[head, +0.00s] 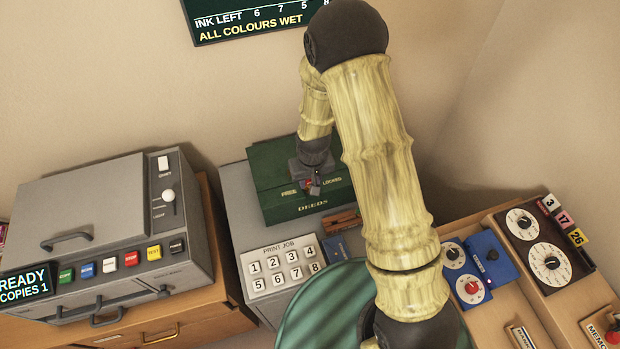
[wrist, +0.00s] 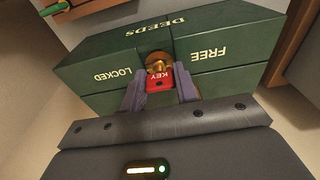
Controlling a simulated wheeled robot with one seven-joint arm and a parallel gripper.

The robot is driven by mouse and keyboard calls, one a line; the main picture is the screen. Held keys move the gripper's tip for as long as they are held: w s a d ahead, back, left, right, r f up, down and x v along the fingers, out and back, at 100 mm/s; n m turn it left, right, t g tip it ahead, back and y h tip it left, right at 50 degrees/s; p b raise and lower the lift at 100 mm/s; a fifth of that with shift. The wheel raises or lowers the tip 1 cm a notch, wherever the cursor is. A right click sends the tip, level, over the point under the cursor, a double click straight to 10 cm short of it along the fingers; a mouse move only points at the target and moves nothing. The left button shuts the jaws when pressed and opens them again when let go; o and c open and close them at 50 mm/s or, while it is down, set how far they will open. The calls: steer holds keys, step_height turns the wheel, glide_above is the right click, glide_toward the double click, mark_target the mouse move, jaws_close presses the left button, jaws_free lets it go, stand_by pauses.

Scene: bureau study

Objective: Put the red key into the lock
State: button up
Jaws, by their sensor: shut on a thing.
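The red key (wrist: 158,81), with KEY on its head, is between the two fingers of my gripper (wrist: 160,88) in the wrist view. The gripper is shut on it. The key's head is right at the round brass lock (wrist: 156,58) on the green DEEDS box (wrist: 95,62). The key's shaft is hidden, so I cannot tell how deep it sits in the lock. The box carries the words LOCKED and FREE on either side of the lock. In the head view, a bit of red shows at my gripper (head: 314,187) over the green box (head: 275,165).
The box stands on a grey cabinet (head: 232,190) with a PRINT JOB keypad (head: 282,268). A grey copier (head: 95,215) is at left. Dial panels (head: 545,255) and a blue box (head: 492,258) are at right. A round green surface (head: 305,325) lies in front.

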steer(key=o, duration=1)
steer(key=shift+o, duration=0.2)
steer(key=shift+r, duration=0.1)
step_height(320, 180, up, 17)
steer(key=s+b, duration=0.1)
steer(key=s, duration=0.1)
steer(key=shift+d, duration=0.25)
steer(key=s+d+r+m+t, duration=0.1)
steer(key=s+d+m, duration=0.2)
steer(key=s+d, duration=0.7)
steer(key=d, duration=0.3)
steer(key=shift+s+r, duration=0.25)
steer(key=shift+s, duration=0.05)
